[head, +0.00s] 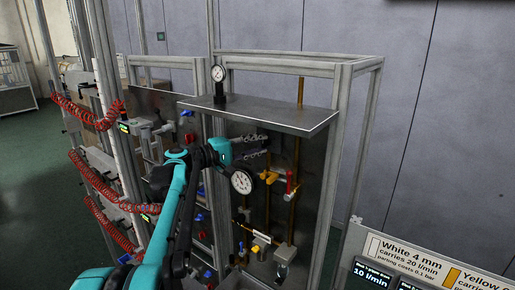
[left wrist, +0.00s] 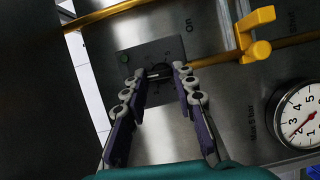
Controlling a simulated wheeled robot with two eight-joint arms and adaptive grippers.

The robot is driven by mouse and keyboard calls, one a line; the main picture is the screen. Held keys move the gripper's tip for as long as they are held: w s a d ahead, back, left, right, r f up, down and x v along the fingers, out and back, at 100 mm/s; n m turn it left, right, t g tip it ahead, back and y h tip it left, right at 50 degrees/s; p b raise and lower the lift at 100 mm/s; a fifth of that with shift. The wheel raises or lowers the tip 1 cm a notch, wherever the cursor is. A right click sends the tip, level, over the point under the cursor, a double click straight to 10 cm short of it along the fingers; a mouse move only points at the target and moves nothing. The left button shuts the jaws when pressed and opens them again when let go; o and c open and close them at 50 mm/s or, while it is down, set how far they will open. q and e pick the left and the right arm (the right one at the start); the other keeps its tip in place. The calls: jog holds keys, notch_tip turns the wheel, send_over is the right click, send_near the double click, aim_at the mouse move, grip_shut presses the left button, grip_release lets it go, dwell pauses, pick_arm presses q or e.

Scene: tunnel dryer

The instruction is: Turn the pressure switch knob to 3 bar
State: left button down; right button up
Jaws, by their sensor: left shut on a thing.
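The pressure switch knob (left wrist: 160,71) is a small dark knob on a dark grey plate (left wrist: 170,47) in the left wrist view. My left gripper (left wrist: 159,72) has one fingertip on each side of the knob and is shut on it. The knob's scale is mostly hidden or too small to read. In the head view my left gripper (head: 262,146) is at the steel panel, above a round white gauge, and hides the knob. The gauge (left wrist: 300,114) shows at the right of the left wrist view, with its needle in the low numbers. My right gripper is not in view.
A yellow valve handle (left wrist: 256,37) on a brass pipe is close to the right of the gripper. A red-handled valve (head: 290,183) is further right. A metal shelf (head: 262,115) juts out above the gripper. Red coiled hoses (head: 97,115) hang at the left.

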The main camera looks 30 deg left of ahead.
pick_arm(q)
jog(key=shift+f+n, duration=0.15)
jog(key=shift+n, duration=0.15)
dwell(0.4)
jog(key=c, duration=1.2)
grip_release()
jog(key=shift+s, duration=0.1)
jog(key=v, duration=1.1)
jog(key=shift+s+a, duration=0.2)
jog(key=shift+s, duration=0.15)
jog(key=shift+f, duration=0.15)
